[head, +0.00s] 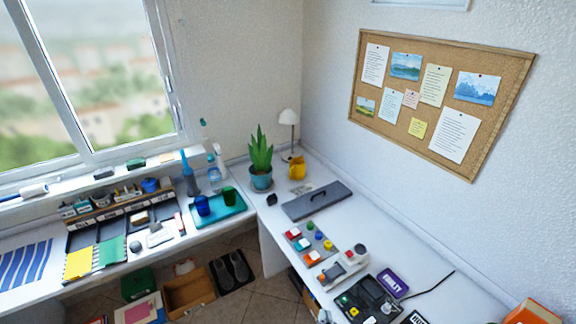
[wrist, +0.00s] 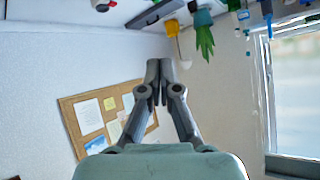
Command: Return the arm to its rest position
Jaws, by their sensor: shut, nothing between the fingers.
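My gripper (wrist: 160,68) shows in the wrist view, with its two dark fingers together and nothing between them. The wrist picture is upside down, with the desk along its top edge. The fingers appear clear of everything, with the wall corner behind them. A cork board (wrist: 107,118) lies to their left in that view and a window (wrist: 293,90) to their right. I cannot make out my arm or gripper in the head view.
In the head view, a plant (head: 260,165), a lamp (head: 289,118) and a grey case (head: 316,201) stand near the desk corner. A teal tray (head: 230,214) holds cups. The cork board (head: 392,125) hangs on the right wall. Boxes and shoes lie on the floor.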

